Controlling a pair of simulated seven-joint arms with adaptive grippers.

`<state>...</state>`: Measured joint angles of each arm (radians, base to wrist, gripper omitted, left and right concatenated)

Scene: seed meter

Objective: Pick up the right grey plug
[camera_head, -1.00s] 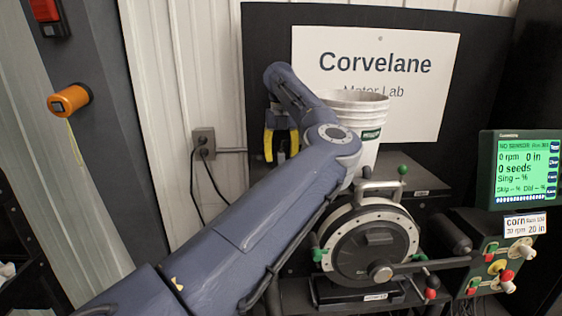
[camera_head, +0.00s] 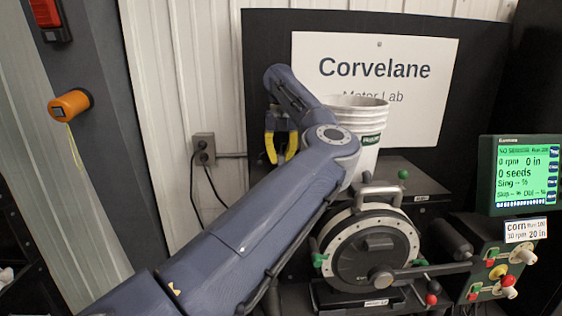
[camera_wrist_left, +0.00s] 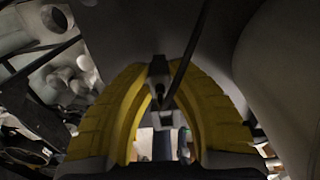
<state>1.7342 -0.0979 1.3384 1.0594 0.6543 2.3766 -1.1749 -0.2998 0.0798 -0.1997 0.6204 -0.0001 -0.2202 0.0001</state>
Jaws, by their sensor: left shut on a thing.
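My left gripper (camera_head: 281,158) hangs in front of the black backboard, left of the white bucket, with its yellow fingers pointing down. In the left wrist view its yellow fingers (camera_wrist_left: 159,82) close around a dark grey plug (camera_wrist_left: 158,88) with a dark cable running up from it. The fingertips are shut on this plug. The plug is too small and dark to make out in the head view. I cannot tell from these frames whether it is the right one of several plugs. My right gripper is not in view.
The white bucket (camera_head: 366,150) stands behind my left forearm, above the round seed meter (camera_head: 372,245). A wall outlet (camera_head: 203,148) with black cords is at left. A green-screen monitor (camera_head: 525,170) and a knob panel (camera_head: 495,262) are at right.

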